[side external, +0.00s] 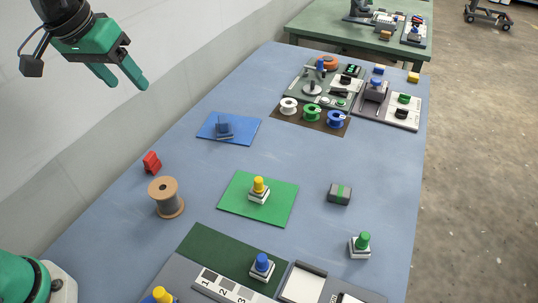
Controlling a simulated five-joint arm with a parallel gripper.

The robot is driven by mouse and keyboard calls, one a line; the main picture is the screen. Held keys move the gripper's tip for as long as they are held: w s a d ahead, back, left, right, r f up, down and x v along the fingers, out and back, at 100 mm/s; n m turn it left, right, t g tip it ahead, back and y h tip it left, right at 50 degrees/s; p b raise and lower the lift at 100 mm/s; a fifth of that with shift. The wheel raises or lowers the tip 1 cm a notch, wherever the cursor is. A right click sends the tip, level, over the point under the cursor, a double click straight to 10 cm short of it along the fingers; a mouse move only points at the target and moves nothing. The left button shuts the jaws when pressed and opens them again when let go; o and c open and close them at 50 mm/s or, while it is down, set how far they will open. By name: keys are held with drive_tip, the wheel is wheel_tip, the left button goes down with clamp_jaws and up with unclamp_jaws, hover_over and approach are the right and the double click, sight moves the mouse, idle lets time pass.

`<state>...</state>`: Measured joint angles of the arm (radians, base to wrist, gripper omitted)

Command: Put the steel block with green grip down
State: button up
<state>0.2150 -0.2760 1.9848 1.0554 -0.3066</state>
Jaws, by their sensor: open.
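A dark grey block with a green band (340,194) lies on the blue table, right of the green mat; it fits the steel block with green grip. A pale square block with a green knob (362,245) stands upright nearer the front right. My gripper (127,84) is at the upper left, raised well above the table and far from both blocks. Its two green fingers are apart, with nothing between them.
The green mat (237,205) bears a yellow-knobbed block (259,190). A spool (166,198) and a red item (152,162) stand at left. A blue mat (215,135) lies farther back. Coloured reels (312,113) and a device stand at the back.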

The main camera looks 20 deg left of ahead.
drive_tip(key=s+a+f, duration=0.3)
drive_tip(key=s, duration=0.3)
drive_tip(key=s+a+f+m+t+y, duration=0.1)
drive_tip(key=s+a+f, duration=0.3)
drive_tip(key=s, duration=0.1)
drive_tip(key=shift+s+a, duration=0.25)
drive_tip(key=shift+s, duration=0.15)
